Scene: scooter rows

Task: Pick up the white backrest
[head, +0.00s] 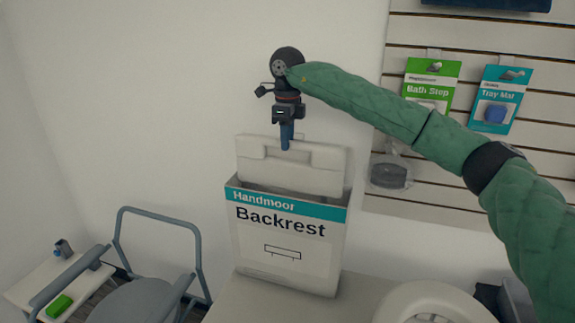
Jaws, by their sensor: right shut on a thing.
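My right arm reaches in from the right. My left gripper is not in view.
The box stands on a pale surface (245,302) against the wall. A white ring-shaped seat (432,300) is at the lower right. A grey-framed chair (160,222) and a small side table (28,287) are at the lower left. A slatted panel (450,45) with hanging packs is at the right.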

